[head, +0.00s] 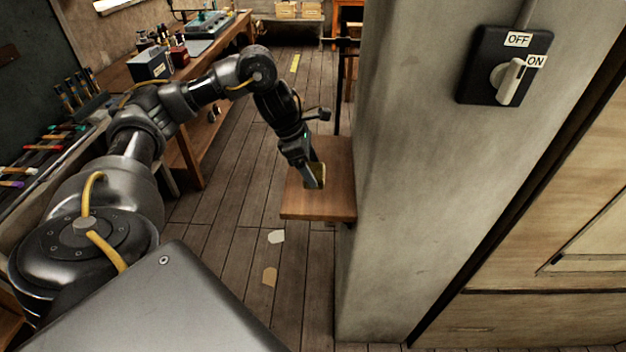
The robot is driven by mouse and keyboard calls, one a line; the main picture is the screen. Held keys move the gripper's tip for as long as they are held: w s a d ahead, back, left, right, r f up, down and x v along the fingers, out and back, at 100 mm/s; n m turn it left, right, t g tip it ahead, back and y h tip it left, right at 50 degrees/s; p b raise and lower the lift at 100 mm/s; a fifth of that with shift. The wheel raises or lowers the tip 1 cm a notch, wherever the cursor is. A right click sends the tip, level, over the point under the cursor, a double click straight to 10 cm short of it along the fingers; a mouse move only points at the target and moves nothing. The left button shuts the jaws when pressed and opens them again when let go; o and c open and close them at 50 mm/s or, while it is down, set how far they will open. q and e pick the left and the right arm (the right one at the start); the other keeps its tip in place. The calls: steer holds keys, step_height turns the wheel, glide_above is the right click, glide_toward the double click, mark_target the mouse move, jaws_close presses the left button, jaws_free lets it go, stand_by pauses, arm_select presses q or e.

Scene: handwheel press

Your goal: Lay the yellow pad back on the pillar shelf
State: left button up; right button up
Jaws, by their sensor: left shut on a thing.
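My left arm reaches forward from the left, and my left gripper (313,178) is over the pillar shelf (318,211), a small wooden board on the left side of the grey pillar (400,200). The gripper points down and is shut on the yellow pad (321,169), of which only a small yellowish part shows beside the fingers. The pad is at or just above the shelf's surface; I cannot tell whether it touches. My right gripper is not in view.
A switch with OFF and ON labels (502,66) is on the pillar's front face. A wooden workbench (185,75) with boxes and jars stands at the back left. Scraps (270,276) lie on the plank floor (215,230), which is otherwise mostly clear.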

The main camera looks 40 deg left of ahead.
arm_select(q)
steer(key=shift+w+f, duration=0.2)
steer(key=shift+f, duration=0.4)
steer(key=shift+w+d+f, duration=0.1)
steer(key=shift+w+d, duration=0.05)
steer(key=shift+d, duration=0.05)
steer(key=shift+f, duration=0.2)
steer(key=f, duration=0.3)
steer(key=shift+s, duration=0.2)
steer(key=shift+f, duration=0.15)
steer(key=o, duration=0.9)
steer(key=shift+w, duration=0.1)
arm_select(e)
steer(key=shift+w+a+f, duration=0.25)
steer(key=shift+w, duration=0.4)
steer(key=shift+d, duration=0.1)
